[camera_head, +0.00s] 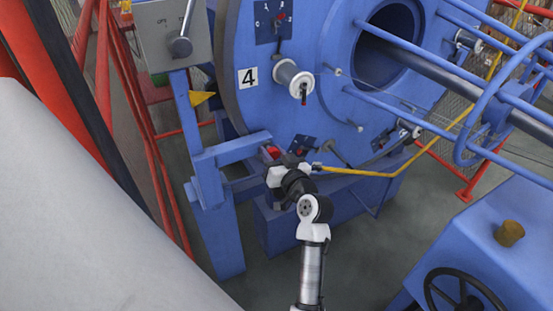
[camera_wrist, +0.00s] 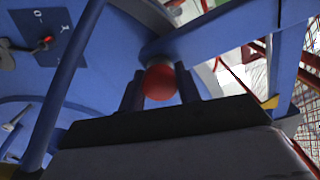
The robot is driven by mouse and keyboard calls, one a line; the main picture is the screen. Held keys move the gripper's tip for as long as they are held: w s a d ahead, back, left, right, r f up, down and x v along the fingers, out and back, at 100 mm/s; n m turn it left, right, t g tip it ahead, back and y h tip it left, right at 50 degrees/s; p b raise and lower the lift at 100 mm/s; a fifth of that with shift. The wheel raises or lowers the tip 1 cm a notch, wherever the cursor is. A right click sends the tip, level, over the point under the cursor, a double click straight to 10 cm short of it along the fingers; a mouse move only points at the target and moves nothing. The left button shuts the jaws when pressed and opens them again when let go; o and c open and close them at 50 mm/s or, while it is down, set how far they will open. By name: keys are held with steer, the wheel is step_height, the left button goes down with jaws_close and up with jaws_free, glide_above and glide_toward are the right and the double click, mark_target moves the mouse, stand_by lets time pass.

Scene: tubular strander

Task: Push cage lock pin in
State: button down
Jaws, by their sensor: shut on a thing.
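The cage lock pin shows a red round knob (camera_wrist: 159,83) in the wrist view, at the end of a blue bracket arm. In the head view its red end (camera_head: 272,151) shows just beyond my gripper. My gripper (camera_wrist: 160,92) has its two dark fingers on either side of the knob, shut on it. In the head view my gripper (camera_head: 284,160) is at the bracket (camera_head: 230,150) beside the blue cage disc (camera_head: 240,110). The pin's shaft is hidden, so its depth cannot be told.
A grey switch box (camera_head: 172,35) with a lever stands on a blue post at upper left. A yellow bar (camera_head: 390,170) runs right of my gripper. A blue housing with a black handwheel (camera_head: 465,290) is at lower right. Red fencing (camera_head: 150,130) stands at left.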

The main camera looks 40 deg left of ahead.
steer(key=shift+r, duration=0.1)
steer(key=c, duration=1)
jaws_free()
steer(key=shift+a, duration=0.15)
steer(key=b+v, duration=0.2)
steer(key=v, duration=1.2)
steer(key=shift+b, duration=0.4)
steer(key=shift+a, duration=0.1)
